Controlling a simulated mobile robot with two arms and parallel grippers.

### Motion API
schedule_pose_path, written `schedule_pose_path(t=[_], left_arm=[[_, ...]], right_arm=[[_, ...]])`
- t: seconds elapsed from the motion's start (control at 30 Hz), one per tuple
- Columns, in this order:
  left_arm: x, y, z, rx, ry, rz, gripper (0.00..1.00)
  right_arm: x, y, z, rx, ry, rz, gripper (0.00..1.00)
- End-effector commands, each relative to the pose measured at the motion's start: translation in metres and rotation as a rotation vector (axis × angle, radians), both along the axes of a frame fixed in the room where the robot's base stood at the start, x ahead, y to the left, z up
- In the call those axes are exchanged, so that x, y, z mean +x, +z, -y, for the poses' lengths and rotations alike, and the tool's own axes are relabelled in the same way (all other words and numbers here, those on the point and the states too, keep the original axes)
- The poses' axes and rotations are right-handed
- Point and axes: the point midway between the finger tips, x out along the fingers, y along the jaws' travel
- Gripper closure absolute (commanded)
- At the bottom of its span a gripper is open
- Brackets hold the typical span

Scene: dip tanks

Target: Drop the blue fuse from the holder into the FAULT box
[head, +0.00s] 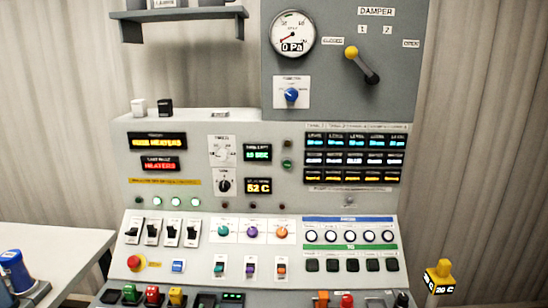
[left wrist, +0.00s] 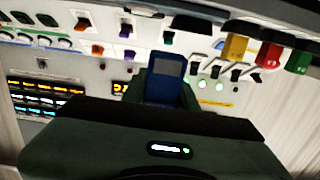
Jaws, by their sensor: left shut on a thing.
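The blue fuse (left wrist: 166,78) shows in the left wrist view, between the dark fingers of my left gripper (left wrist: 163,92). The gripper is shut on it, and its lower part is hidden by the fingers. Behind it is the control panel, seen upside down. Green (head: 131,292), red (head: 152,294) and yellow (head: 175,296) fuses stand in a row at the panel's lower left edge. I cannot identify a box marked FAULT. My right gripper is not in view.
The control panel (head: 200,260) fills the middle, with switches, knobs and displays. A pale table (head: 60,242) is at left, with a blue object (head: 12,262) at its edge. A yellow tagged object (head: 440,272) is at right. A shelf (head: 185,14) hangs above.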

Motion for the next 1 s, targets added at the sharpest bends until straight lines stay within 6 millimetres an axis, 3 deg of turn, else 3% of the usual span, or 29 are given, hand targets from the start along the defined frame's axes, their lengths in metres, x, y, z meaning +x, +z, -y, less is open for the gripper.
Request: schedule_pose_path(t=[0.2,0.4,0.77,0.8,0.87,0.9,1.0], left_arm=[[0.0,-0.028,0.0,0.0,0.0,0.0,1.0],[-0.001,-0.05,0.0,0.0,-0.001,0.0,1.0],[-0.001,-0.054,0.0,0.0,-0.001,0.0,1.0],[-0.001,-0.054,0.0,0.0,-0.001,0.0,0.69],[-0.001,-0.054,0.0,0.0,-0.001,0.0,0.52],[-0.001,-0.054,0.0,0.0,-0.001,0.0,0.46],[-0.001,-0.054,0.0,0.0,-0.001,0.0,0.46]], right_arm=[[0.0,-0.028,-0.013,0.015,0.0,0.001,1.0],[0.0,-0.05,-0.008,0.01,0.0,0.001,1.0],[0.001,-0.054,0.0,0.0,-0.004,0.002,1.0],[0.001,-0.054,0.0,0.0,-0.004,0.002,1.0],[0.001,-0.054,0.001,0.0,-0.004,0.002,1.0],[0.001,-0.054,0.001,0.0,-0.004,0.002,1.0],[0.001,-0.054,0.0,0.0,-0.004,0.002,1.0]])
